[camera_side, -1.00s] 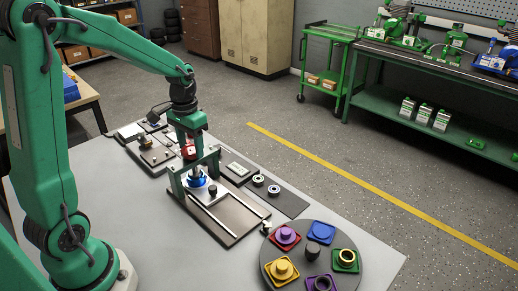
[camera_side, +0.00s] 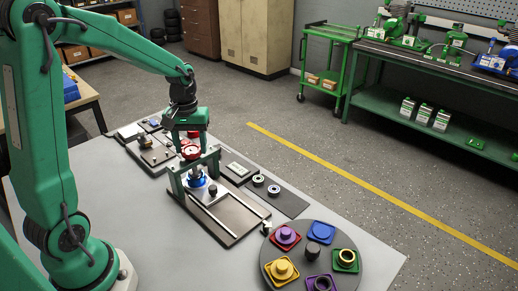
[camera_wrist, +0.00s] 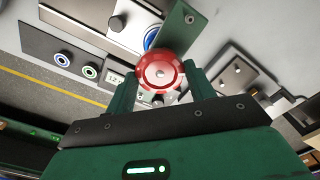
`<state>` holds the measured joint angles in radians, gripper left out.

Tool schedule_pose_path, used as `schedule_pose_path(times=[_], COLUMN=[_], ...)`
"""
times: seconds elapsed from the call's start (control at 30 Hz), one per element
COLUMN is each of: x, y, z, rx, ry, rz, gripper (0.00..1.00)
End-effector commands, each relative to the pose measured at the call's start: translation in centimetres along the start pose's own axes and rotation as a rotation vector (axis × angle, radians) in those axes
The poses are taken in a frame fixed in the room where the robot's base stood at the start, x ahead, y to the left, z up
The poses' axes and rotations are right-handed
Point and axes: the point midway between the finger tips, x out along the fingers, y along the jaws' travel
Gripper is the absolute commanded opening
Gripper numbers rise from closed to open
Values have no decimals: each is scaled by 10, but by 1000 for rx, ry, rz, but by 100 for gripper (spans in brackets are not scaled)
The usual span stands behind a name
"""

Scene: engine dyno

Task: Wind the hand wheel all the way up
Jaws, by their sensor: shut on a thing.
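The red hand wheel (camera_side: 191,152) sits on top of the green press frame (camera_side: 176,181). It also shows in the wrist view (camera_wrist: 160,72), between my two fingers. My gripper (camera_side: 190,146) points down from above and is shut on the hand wheel. In the wrist view my gripper (camera_wrist: 160,84) has one finger on each side of the wheel. A blue round piece (camera_side: 196,180) is under the frame, on the dark base plate (camera_side: 236,212). The screw below the wheel is mostly hidden.
A round turntable (camera_side: 272,266) with several coloured pieces stands at the front right. A dark mat with two ring-shaped pieces (camera_side: 258,180) lies right of the press. Small fixtures (camera_side: 152,150) stand behind and left. The grey table (camera_side: 130,220) is clear in front of the press.

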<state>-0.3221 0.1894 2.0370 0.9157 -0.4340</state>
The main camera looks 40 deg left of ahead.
Motion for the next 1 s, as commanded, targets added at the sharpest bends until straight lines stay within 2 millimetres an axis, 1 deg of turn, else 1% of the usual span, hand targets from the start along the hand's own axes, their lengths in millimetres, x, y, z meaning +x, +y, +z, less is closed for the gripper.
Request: schedule_pose_path(times=[0.7,1.0], x=[-2,-2], y=[0,0], z=[0,0], rx=[-677,-893], ry=[2,2], rz=[2,2], gripper=[31,31])
